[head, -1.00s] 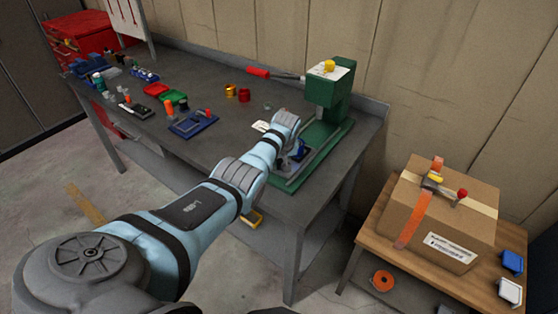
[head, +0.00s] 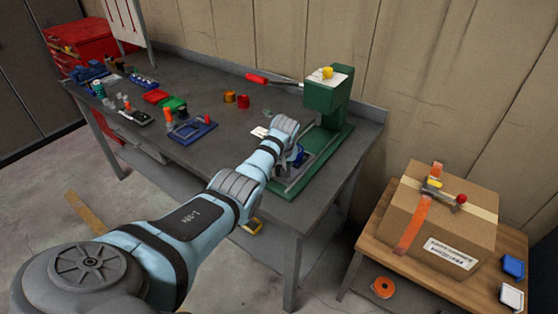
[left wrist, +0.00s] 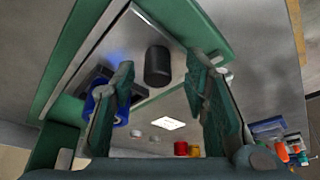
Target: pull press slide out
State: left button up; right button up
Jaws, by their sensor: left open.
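The green press (head: 325,97) stands at the right end of the grey workbench, its base reaching toward the front edge. In the left wrist view, a pale metal slide plate (left wrist: 118,48) lies within the press's green frame (left wrist: 75,45), and a black cylindrical knob (left wrist: 158,66) stands up from it. My left gripper (left wrist: 163,72) is open, with the knob beyond and between its fingertips; I cannot tell whether they touch it. A blue cylinder (left wrist: 101,107) shows behind the left finger. In the head view my left gripper (head: 294,156) is mostly hidden by its wrist. My right gripper is out of view.
A red-handled lever (head: 258,78) sticks out left from the press. Small trays, parts and yellow and red cups (head: 243,101) lie on the bench's left and middle. A cardboard box (head: 438,222) sits on a low wooden table at right. Bare benchtop lies left of the press.

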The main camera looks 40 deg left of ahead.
pick_arm(q)
jog(key=v, duration=1.1)
jog(key=shift+s, duration=0.25)
jog(key=shift+f, duration=0.1)
